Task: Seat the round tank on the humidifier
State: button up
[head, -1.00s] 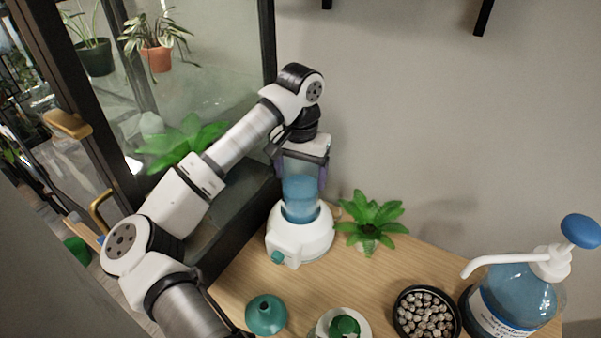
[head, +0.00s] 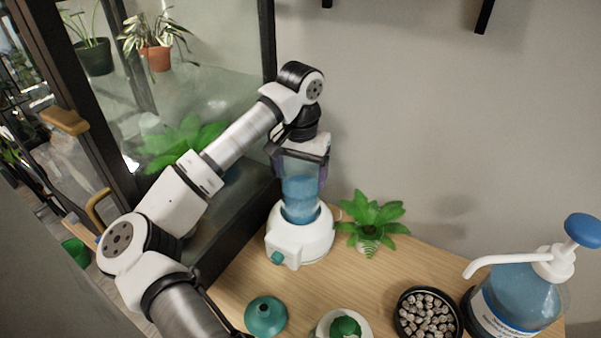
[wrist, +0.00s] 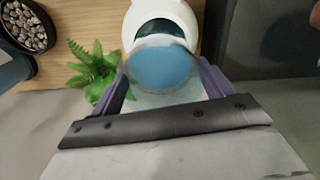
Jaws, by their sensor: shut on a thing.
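The round tank (head: 300,195) is a clear cylinder of blue water. It stands upright with its lower end in the dark round opening of the white humidifier base (head: 302,243); I cannot tell whether it is fully down. The base has a teal knob (head: 277,258) at its front. My gripper (head: 301,176) points down and is shut on the tank, one purple-padded finger on each side. In the wrist view the tank (wrist: 163,70) is between the fingers, with the white base (wrist: 180,12) and its dark opening beyond; the tank hides part of the opening.
A green plant (head: 372,218) stands close to the right of the base. A teal vase (head: 265,315), a white dish (head: 360,322), a bowl of pebbles (head: 428,312) and a blue pump bottle (head: 520,295) stand along the front. A dark-framed glass case (head: 225,60) is behind the arm.

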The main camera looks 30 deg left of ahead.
jog(key=shift+f+b, duration=0.55)
jog(key=shift+b, duration=0.1)
jog(key=o, duration=1.8)
jog(key=shift+c, duration=0.2)
notch_tip(320, 180, up, 11)
jog(key=p, duration=0.5)
